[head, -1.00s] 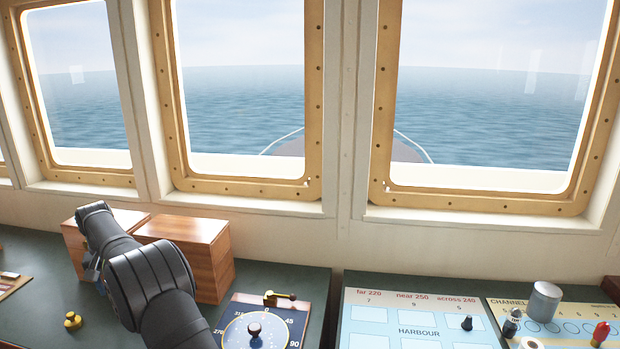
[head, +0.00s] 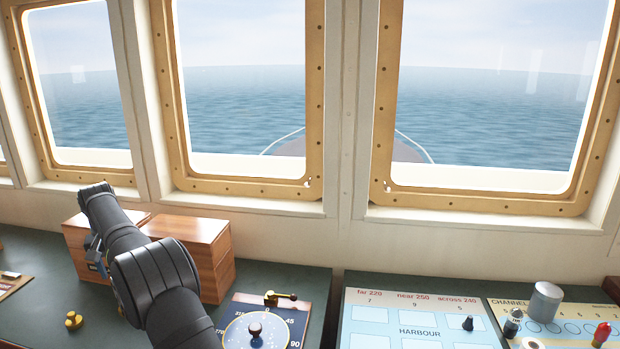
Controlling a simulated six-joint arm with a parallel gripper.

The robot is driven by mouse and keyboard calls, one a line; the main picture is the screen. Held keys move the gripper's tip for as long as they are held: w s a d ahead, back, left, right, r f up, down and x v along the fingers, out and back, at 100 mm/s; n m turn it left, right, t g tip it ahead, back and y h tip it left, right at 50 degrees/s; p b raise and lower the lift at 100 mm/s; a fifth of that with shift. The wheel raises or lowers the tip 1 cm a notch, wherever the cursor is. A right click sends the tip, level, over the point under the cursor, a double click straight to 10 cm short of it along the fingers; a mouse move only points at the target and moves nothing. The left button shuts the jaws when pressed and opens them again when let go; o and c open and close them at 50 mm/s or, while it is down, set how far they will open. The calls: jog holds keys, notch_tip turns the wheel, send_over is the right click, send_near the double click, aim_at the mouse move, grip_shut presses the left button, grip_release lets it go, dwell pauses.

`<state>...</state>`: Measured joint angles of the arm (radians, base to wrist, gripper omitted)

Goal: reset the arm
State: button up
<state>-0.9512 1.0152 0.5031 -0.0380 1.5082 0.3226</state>
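My arm (head: 155,280) reaches up from the bottom edge at the left of the head view and bends in front of two wooden boxes. Its far end stands over the left box. A small grey-blue part shows below that end, beside the arm. The fingers of my gripper cannot be made out. What they hold, if anything, is hidden.
The wooden boxes (head: 215,262) stand by the window wall. A brass weight (head: 73,320) is left of my arm; a compass board (head: 255,325) is right. Further right are a pale blue HARBOUR chart (head: 420,310) and a channel board (head: 575,308) with several pieces, including a grey cylinder (head: 544,301).

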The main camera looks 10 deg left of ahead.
jog(key=shift+m, duration=0.7)
jog(key=w+d+r, duration=0.1)
jog(key=d+r, duration=0.2)
jog(key=w+d+r, duration=0.2)
jog(key=d+r, duration=0.1)
jog(key=d, duration=0.1)
jog(key=w+d+r, duration=0.2)
jog(key=d+r, duration=0.1)
jog(key=shift+d+r, duration=0.3)
jog(key=shift+d, duration=0.1)
jog(key=w+d+m, duration=0.3)
jog(key=w+d, duration=0.1)
jog(key=d, duration=0.7)
jog(key=w+d+f+m+h, duration=0.1)
jog(key=w+d+m, duration=0.2)
jog(key=d, duration=0.9)
jog(key=w+d+m, duration=0.2)
jog(key=w+d, duration=0.2)
jog(key=d, duration=0.7)
jog(key=s+d+f+m, duration=0.1)
jog(key=d+m, duration=0.1)
jog(key=d, duration=0.8)
jog(key=s+d+f+m, duration=0.1)
jog(key=s+d+m, duration=0.1)
jog(key=d, duration=0.8)
jog(key=shift+s+d+f+m+h, duration=0.15)
jog(key=shift+s+f+m+h, duration=0.2)
jog(key=shift+m, duration=0.45)
jog(key=shift+w, duration=0.1)
